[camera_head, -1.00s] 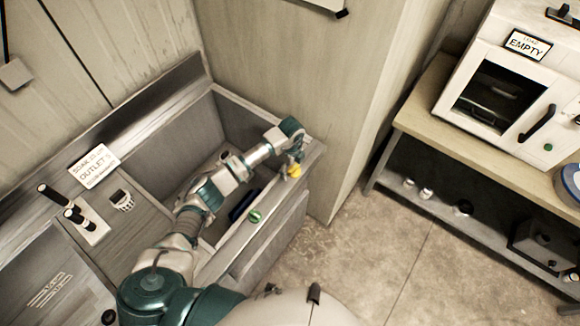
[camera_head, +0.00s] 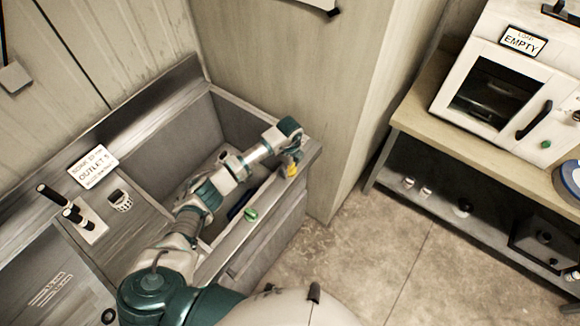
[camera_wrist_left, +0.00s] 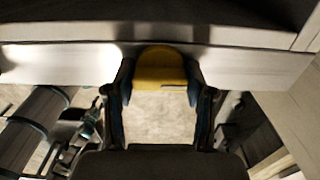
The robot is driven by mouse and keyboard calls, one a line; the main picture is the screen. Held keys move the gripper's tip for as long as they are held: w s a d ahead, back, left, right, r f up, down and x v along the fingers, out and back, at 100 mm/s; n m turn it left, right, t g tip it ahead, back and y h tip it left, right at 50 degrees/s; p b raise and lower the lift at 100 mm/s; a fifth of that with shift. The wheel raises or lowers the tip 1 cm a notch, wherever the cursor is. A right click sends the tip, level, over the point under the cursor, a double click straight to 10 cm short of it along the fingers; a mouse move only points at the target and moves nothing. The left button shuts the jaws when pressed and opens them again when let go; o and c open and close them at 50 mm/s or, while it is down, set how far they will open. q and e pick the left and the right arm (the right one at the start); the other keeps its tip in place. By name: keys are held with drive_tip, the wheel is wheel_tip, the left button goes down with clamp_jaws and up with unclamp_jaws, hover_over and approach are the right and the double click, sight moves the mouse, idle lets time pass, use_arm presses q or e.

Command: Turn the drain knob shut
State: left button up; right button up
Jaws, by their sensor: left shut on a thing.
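The yellow drain knob (camera_head: 294,169) sits on the front rim of the soak sink (camera_head: 262,198), near its right end. In the left wrist view the knob (camera_wrist_left: 161,68) lies between the two fingers. My left gripper (camera_head: 291,160) reaches down over the rim and is shut on the knob; the fingers (camera_wrist_left: 160,100) touch it on both sides. The head view hides most of the fingers behind the wrist. My right gripper is not in view.
A green knob (camera_head: 251,214) is on the same rim, left of the yellow one. A bench with a white oven (camera_head: 500,85) marked EMPTY is at the right. Open floor (camera_head: 350,270) lies between.

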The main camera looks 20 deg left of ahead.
use_arm(q)
drive_tip(key=shift+w+m, duration=0.1)
drive_tip(key=shift+m, duration=0.2)
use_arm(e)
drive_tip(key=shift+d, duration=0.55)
use_arm(q)
drive_tip(key=m+b, duration=0.2)
drive_tip(key=m, duration=0.3)
drive_tip(key=m+b, duration=0.2)
drive_tip(key=m, duration=0.2)
drive_tip(key=shift+f+m, duration=0.1)
drive_tip(key=shift+m, duration=0.3)
drive_tip(key=m+b, duration=0.3)
drive_tip(key=m, duration=0.2)
drive_tip(key=shift+m, duration=0.7)
drive_tip(key=shift+m+b, duration=0.35)
drive_tip(key=shift+m, duration=0.35)
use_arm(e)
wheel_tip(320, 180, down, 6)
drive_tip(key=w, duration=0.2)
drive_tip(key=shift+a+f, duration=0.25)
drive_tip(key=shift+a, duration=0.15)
